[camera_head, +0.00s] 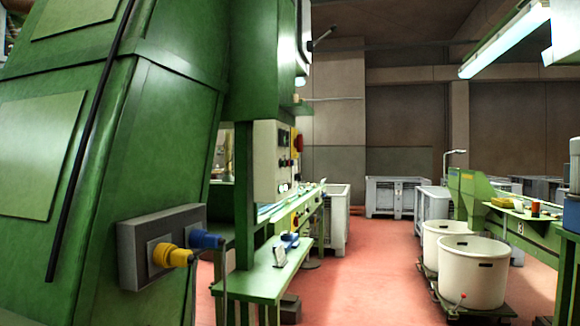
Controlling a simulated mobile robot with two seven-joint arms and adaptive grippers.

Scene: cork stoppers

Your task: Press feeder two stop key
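I cannot pick out a feeder two stop key for sure. A pale control panel (266,165) stands mid-left behind the green machine, with small dark and white controls and an orange-red part (298,142) at its right edge. The labels are too small to read. Nearer, a grey box (131,262) on the sloped green machine carries a yellow knob-like fitting (172,256) and a blue one (205,240). Neither of my grippers is in view.
The green machine (110,190) fills the left side. A green bench (262,284) stands beyond it. The reddish floor (375,275) is clear in the middle. White tubs (470,275) stand at right by a green table (540,236). Grey crates (392,196) stand behind.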

